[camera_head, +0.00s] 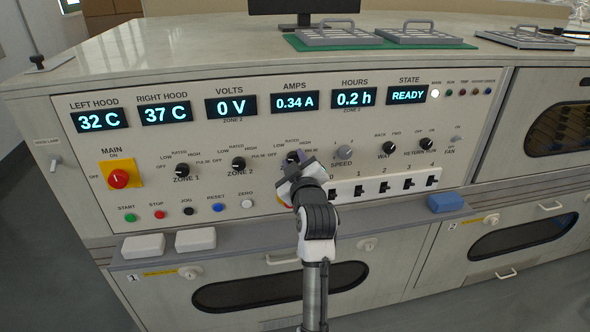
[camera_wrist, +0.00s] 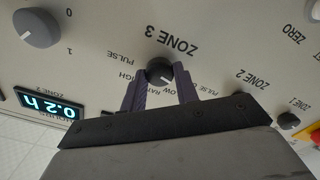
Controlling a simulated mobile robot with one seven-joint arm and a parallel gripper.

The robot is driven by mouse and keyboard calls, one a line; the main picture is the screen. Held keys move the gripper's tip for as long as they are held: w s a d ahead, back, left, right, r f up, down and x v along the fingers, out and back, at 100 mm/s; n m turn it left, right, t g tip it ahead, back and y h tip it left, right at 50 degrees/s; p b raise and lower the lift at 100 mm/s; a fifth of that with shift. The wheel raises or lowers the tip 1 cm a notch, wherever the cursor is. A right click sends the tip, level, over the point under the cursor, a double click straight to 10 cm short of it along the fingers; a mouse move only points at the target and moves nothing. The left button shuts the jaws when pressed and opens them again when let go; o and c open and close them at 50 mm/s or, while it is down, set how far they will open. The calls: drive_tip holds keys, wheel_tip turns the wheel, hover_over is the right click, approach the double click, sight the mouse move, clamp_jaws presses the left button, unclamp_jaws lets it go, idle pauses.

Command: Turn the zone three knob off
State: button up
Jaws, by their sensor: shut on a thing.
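The zone three knob (camera_wrist: 159,69) is black and round, with a pale pointer mark, and sits below its ZONE 3 label in the wrist view. My gripper (camera_wrist: 160,80) has one dark finger on each side of it and is shut on it. In the head view my gripper (camera_head: 298,162) is up against the panel and covers most of the knob (camera_head: 292,156). The labels LOW, RATED and HIGH show above it there.
Black ZONE 1 (camera_head: 181,170) and ZONE 2 (camera_head: 238,163) knobs are to the left, and a grey knob (camera_head: 344,152) is close on the right. Below right is a white strip of black switches (camera_head: 384,186). The displays (camera_head: 294,102) above read 0 V, 0.34 A and READY.

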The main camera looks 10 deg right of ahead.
drive_tip(key=shift+n, duration=0.4)
drive_tip(key=o, duration=1)
drive_tip(key=s+b, duration=0.2)
drive_tip(key=s, duration=1.1)
drive_tip(key=shift+s+b, duration=0.35)
drive_tip(key=shift+s, duration=0.05)
drive_tip(key=shift+a+r, duration=0.1)
